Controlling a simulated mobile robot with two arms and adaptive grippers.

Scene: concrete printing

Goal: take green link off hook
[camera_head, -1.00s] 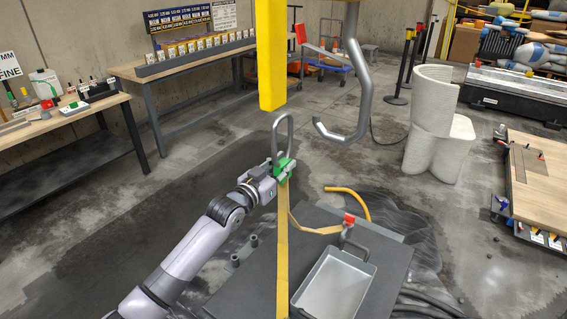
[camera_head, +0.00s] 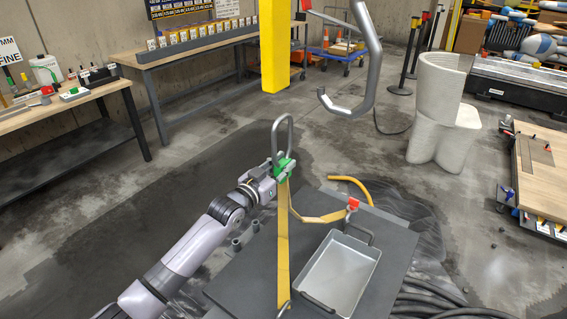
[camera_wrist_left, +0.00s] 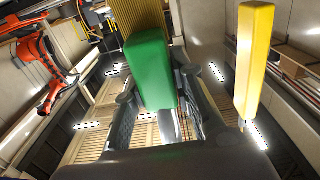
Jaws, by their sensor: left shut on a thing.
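The green link (camera_head: 284,166) has a grey metal loop (camera_head: 283,122) standing up from it and a yellow strap (camera_head: 282,235) hanging below. My left gripper (camera_head: 281,172) is shut on the green link, which fills the space between the fingers in the left wrist view (camera_wrist_left: 150,68). The big grey hook (camera_head: 372,70) hangs to the right, its tip (camera_head: 322,93) pointing left. The loop is apart from the hook, with a clear gap in the picture. My right gripper is not in view.
A grey metal tray (camera_head: 338,270) lies on a dark plate (camera_head: 395,235), with a red link (camera_head: 352,203) at its far side on the strap. A yellow post (camera_head: 275,50) stands behind the loop. White printed forms (camera_head: 437,110) stand at the right.

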